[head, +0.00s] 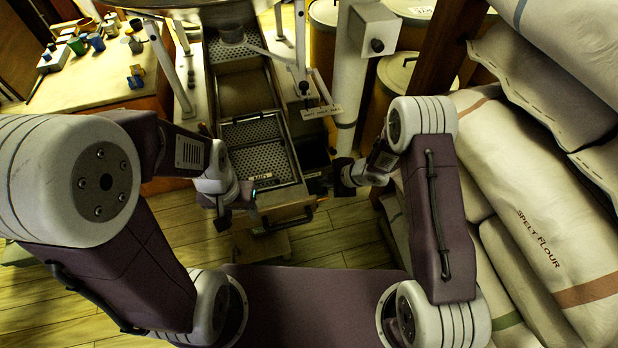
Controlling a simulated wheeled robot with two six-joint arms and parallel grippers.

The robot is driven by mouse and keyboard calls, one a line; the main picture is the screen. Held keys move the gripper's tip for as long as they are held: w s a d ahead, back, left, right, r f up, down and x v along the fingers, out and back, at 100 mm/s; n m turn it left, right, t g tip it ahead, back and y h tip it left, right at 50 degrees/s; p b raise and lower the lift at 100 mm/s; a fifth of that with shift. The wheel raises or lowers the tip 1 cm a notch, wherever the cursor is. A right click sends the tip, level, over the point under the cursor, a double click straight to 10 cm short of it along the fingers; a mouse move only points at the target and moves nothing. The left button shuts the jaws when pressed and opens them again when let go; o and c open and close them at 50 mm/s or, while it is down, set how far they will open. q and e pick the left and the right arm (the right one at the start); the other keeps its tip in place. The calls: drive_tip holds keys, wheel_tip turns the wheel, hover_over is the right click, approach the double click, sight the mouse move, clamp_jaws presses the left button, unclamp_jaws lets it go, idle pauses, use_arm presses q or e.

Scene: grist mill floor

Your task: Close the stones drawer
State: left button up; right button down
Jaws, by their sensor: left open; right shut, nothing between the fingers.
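The drawer (288,205) sticks out toward me from the mill frame in the middle of the head view. It is open, with perforated metal trays inside. A small label sits on its front rim, too small to read surely. A dark bar handle (290,222) runs across its front. My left gripper (232,208) is open at the drawer's left front corner; I cannot tell whether it touches. My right gripper (335,180) is shut and empty, just right of the drawer's front right corner.
Spelt flour sacks (540,215) are piled close on the right. A white post (352,75) and lidded barrels (398,70) stand behind my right arm. A workbench (75,80) with cups and small items is at the back left. Plank floor (345,235) lies open before the drawer.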

drive_tip(key=b, duration=0.2)
approach(308, 176)
drive_tip(key=s+a+f, duration=0.3)
drive_tip(key=s, duration=0.1)
drive_tip(key=shift+w+a+f, duration=0.15)
drive_tip(key=shift+w+a, duration=0.1)
drive_tip(key=shift+w, duration=0.55)
drive_tip(key=shift+w+a+f, duration=0.2)
drive_tip(key=shift+w+a, duration=0.1)
drive_tip(key=shift+w, duration=0.5)
drive_tip(key=shift+w+a+f, duration=0.15)
drive_tip(key=shift+w+a, duration=0.1)
drive_tip(key=shift+w, duration=0.55)
